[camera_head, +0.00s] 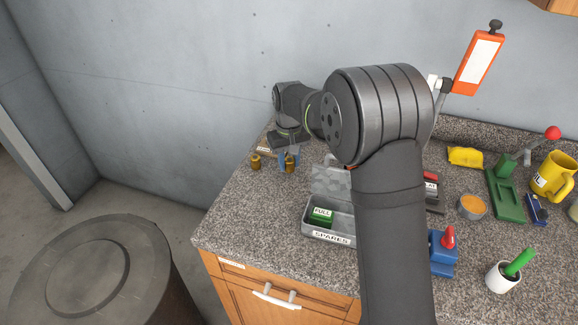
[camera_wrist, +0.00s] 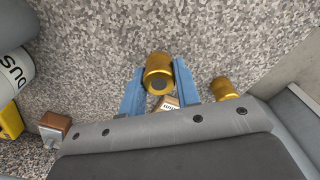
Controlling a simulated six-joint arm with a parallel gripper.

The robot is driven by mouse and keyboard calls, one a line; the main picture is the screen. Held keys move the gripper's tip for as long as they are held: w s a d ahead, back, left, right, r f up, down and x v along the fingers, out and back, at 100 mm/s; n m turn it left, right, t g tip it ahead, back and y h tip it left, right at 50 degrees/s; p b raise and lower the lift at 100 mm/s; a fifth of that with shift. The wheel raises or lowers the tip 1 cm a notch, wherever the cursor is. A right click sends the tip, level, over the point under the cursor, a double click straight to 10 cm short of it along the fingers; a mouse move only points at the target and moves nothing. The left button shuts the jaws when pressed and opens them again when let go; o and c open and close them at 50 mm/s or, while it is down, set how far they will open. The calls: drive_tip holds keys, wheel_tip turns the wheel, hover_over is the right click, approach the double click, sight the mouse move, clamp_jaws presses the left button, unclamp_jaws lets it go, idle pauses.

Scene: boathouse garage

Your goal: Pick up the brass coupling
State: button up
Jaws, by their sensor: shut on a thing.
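A brass coupling (camera_wrist: 158,73) sits between the two blue fingers of my gripper (camera_wrist: 159,68) in the wrist view, with a finger against each side. In the head view this coupling (camera_head: 289,163) shows partly behind the fingers of my gripper (camera_head: 289,159), near the counter's far left corner. My gripper is shut on it. It looks upright and at or close to the counter; I cannot tell whether it still touches. A second, similar brass piece (camera_head: 255,162) stands apart to the left in the head view; in the wrist view it is at the right (camera_wrist: 222,87).
A small label (camera_head: 264,149) lies behind the brass pieces. A grey SPARES box (camera_head: 331,239) holds a green FULL piece (camera_head: 321,216). Right of my arm are a blue block with red knob (camera_head: 443,256), green press (camera_head: 507,194) and yellow mug (camera_head: 553,178). The counter's front left is clear.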

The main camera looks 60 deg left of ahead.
sight(289, 159)
wheel_tip(289, 159, up, 20)
idle(0.9)
drive_tip(key=w+a+f, duration=0.1)
drive_tip(key=a+f, duration=0.3)
drive_tip(key=w+a+f, duration=0.1)
drive_tip(key=a+f, duration=0.3)
drive_tip(key=f, duration=0.1)
drive_tip(key=w+a+f, duration=0.1)
drive_tip(key=a+f, duration=0.3)
drive_tip(key=f, duration=0.1)
drive_tip(key=shift+w+a, duration=0.1)
drive_tip(key=shift+f, duration=2.15)
drive_tip(key=shift+f, duration=1.4)
